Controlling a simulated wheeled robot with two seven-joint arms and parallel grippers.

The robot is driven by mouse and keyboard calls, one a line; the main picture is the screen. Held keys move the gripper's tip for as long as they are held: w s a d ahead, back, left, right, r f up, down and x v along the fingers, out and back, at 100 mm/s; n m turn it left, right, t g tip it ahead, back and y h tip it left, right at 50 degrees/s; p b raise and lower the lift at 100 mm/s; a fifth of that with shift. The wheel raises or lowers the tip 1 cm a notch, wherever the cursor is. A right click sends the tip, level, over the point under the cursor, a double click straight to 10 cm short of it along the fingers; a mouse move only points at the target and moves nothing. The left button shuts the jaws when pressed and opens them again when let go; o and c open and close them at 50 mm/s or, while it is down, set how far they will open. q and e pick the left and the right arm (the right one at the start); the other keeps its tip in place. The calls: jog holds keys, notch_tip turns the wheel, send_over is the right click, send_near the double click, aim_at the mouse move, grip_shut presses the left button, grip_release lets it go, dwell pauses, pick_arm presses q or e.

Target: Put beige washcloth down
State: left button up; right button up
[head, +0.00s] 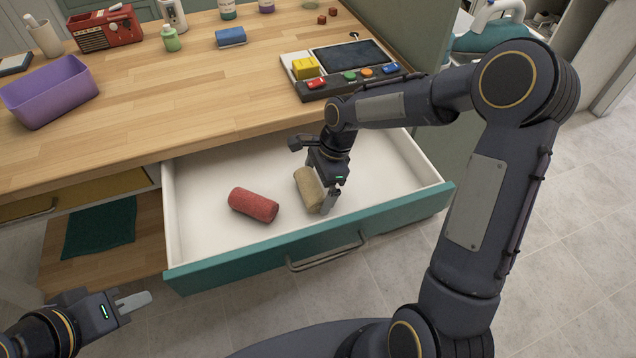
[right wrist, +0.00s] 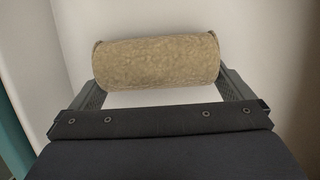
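The beige washcloth (head: 308,188) is a roll inside the open drawer, low near its floor. My right gripper (head: 322,198) reaches down into the drawer around it. In the right wrist view the beige washcloth (right wrist: 158,62) fills the space between the two fingers, which touch its ends. I cannot tell whether its underside rests on the drawer floor.
The white-lined drawer (head: 215,165) with a teal front also holds a red rolled cloth (head: 254,204) left of the beige one. The wooden counter (head: 190,90) overhangs its back. A dark green cloth (head: 100,228) lies on a wooden surface to the left. The drawer's right side is bare.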

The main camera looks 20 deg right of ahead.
jog(key=p+v, duration=0.1)
jog(key=v, duration=1)
jog(key=s+d+r+n+t, duration=0.3)
jog(key=s+r+n, duration=0.35)
jog(key=s, duration=0.45)
jog(key=s+a+f+n+t, duration=0.1)
jog(key=s+f+n+t, duration=0.1)
jog(key=s+n, duration=0.7)
jog(key=shift+s+a+f+t, duration=0.2)
jog(key=shift+s+t, duration=0.2)
jog(key=shift+s, duration=0.85)
jog(key=shift+n, duration=0.25)
